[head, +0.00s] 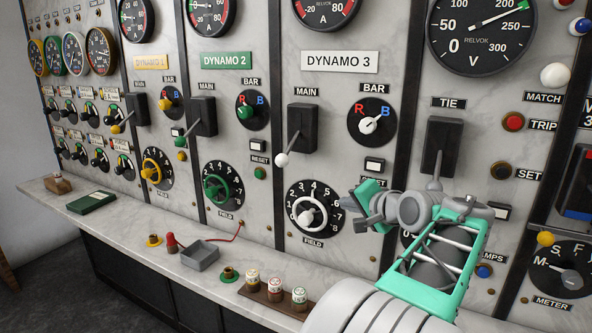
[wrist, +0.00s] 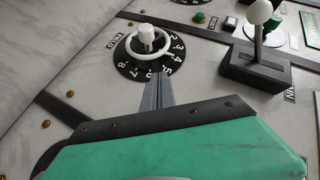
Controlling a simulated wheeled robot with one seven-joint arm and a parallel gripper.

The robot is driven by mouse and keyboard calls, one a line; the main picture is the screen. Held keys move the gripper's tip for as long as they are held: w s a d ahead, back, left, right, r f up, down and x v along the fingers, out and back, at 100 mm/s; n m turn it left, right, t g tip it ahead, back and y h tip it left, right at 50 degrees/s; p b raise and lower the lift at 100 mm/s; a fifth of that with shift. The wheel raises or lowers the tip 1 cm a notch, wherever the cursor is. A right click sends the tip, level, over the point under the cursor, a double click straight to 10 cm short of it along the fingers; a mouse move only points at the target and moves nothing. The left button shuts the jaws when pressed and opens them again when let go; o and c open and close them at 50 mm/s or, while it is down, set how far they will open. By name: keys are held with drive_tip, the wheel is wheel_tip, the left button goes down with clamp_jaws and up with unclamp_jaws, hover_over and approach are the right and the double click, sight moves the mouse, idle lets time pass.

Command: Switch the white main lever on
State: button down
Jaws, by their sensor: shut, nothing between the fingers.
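The white main lever (head: 282,159) sits under the DYNAMO 3 label on a black switch box (head: 302,120). Its white ball end hangs low, with the handle slanting down and left in the head view. In the wrist view its white ball (wrist: 262,12) and black box (wrist: 255,68) show at the upper right. My gripper (head: 359,224) is shut and empty, to the right of and below the lever, apart from it. In the wrist view my closed fingers (wrist: 157,82) point toward the white field knob (wrist: 146,38); contact cannot be told.
The white FIELD dial (head: 314,207) is below the lever and the red-blue BAR selector (head: 371,122) right of it. A green-knobbed main lever (head: 202,118) stands to the left. The TIE lever (head: 438,150) is above my wrist. A ledge (head: 130,225) with small items runs below.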

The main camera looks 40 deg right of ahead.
sight(290, 149)
drive_tip(key=w+a+r+m+t+y, duration=0.1)
drive_tip(key=w+a+r+m+t, duration=0.2)
drive_tip(key=r, duration=0.6)
drive_tip(key=a+m+t, duration=0.1)
drive_tip(key=m, duration=0.1)
drive_tip(key=shift+m, duration=0.3)
drive_tip(key=shift+w, duration=0.1)
drive_tip(key=w+a+p, duration=0.2)
drive_tip(key=w, duration=0.7)
drive_tip(key=shift+f, duration=0.1)
drive_tip(key=shift+w, duration=0.1)
